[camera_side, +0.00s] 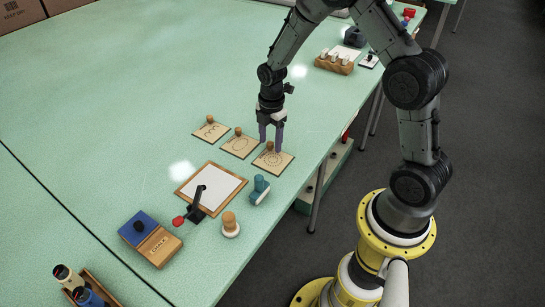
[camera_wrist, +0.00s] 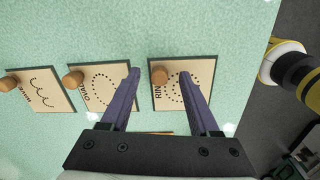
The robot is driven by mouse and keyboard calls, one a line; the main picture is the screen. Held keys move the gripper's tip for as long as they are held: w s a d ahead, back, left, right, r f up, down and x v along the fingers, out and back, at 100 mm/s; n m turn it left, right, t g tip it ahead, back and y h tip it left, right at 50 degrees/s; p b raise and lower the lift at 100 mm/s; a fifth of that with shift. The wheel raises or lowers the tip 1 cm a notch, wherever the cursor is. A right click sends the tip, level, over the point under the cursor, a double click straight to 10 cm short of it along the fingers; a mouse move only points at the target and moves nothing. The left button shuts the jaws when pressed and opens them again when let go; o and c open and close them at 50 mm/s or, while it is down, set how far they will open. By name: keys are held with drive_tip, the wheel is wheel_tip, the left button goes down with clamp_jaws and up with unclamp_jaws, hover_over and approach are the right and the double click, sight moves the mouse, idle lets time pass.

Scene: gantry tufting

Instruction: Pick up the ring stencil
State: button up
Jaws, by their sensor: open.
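The ring stencil (camera_side: 272,165) is a thin tan square board with a dotted ring and a wooden knob (camera_side: 270,146). It lies flat on the green table, the nearest of three stencils to the right edge. In the wrist view the ring stencil (camera_wrist: 171,90) is partly covered by one finger, and its label reads "RIN". My gripper (camera_side: 271,146) is open and points down over this board. Its two purple fingers also show in the wrist view (camera_wrist: 159,73), one on each side of the knob. I cannot tell whether the fingertips touch the board.
The oval stencil (camera_side: 244,153) and the wave stencil (camera_side: 205,136) lie close by on the left. A framed white sheet (camera_side: 212,186), a teal tool (camera_side: 260,190), a wooden-handled stamp (camera_side: 230,225) and a blue ink pad box (camera_side: 148,238) stand nearer the camera.

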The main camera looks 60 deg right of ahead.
drive_tip(key=shift+f, duration=0.2)
clamp_jaws()
drive_tip(key=shift+r, duration=0.1)
